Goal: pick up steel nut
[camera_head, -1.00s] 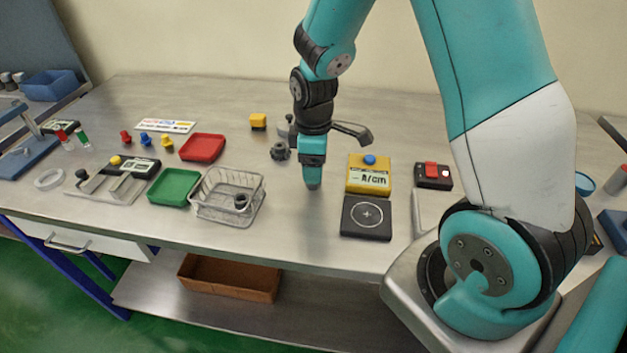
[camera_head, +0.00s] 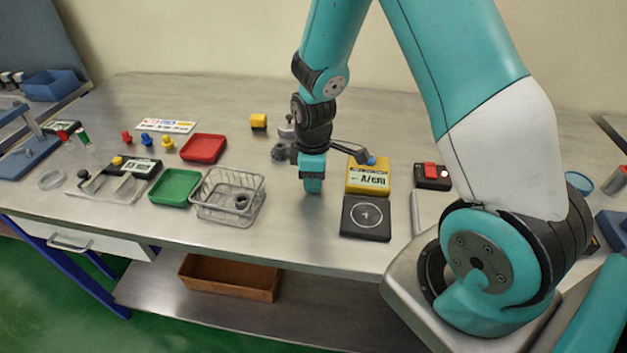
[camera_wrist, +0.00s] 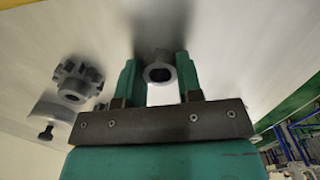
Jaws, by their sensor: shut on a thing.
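The steel nut (camera_wrist: 159,72) is a small grey ring with a round hole, seen in the wrist view between the two green fingers of my gripper (camera_wrist: 160,78). My gripper is shut on it, with a finger against each side. In the head view my gripper (camera_head: 312,190) points down at the bench, right of the wire basket; the nut there is hidden behind the fingers. I cannot tell whether the nut touches the bench.
A grey gear (camera_head: 280,152) stands behind my gripper, and it also shows in the wrist view (camera_wrist: 78,82). The wire basket (camera_head: 215,212) with a dark ring inside is at the left. A yellow device (camera_head: 367,181) and black pad (camera_head: 366,219) are at the right. Bench front is clear.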

